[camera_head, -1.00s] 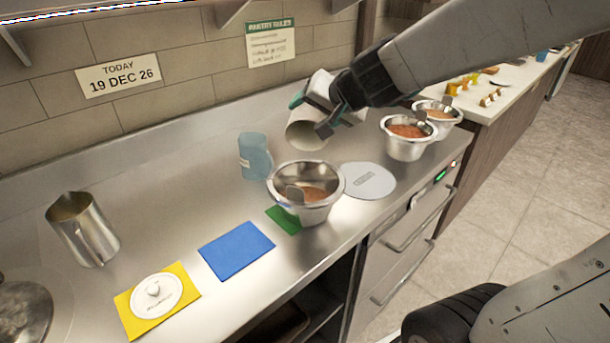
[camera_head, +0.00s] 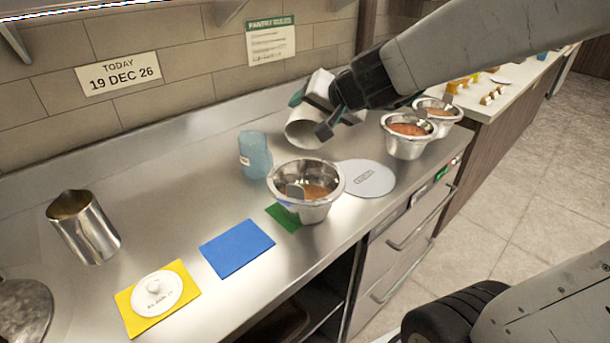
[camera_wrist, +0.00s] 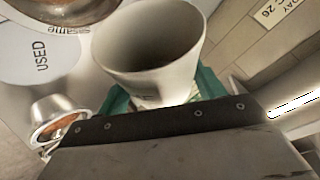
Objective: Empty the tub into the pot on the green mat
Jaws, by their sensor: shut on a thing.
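My gripper (camera_head: 312,112) is shut on a whitish tub (camera_head: 303,133), tilted with its mouth facing down and left, above and behind the pot. In the wrist view the tub (camera_wrist: 150,85) fills the middle, and its visible inside looks empty. The steel pot (camera_head: 310,207) stands on the green mat (camera_head: 281,217), which it partly covers. The pot holds orange-brown sauce and a grey utensil or clip at its rim. The tub is apart from the pot.
A grey disc marked USED (camera_head: 368,180) lies right of the pot; two more sauce pots (camera_head: 407,147) stand beyond it. A blue translucent cup (camera_head: 254,156), steel jug (camera_head: 84,229), blue mat (camera_head: 237,249) and yellow mat (camera_head: 186,272) with a white lid (camera_head: 157,294) are left.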

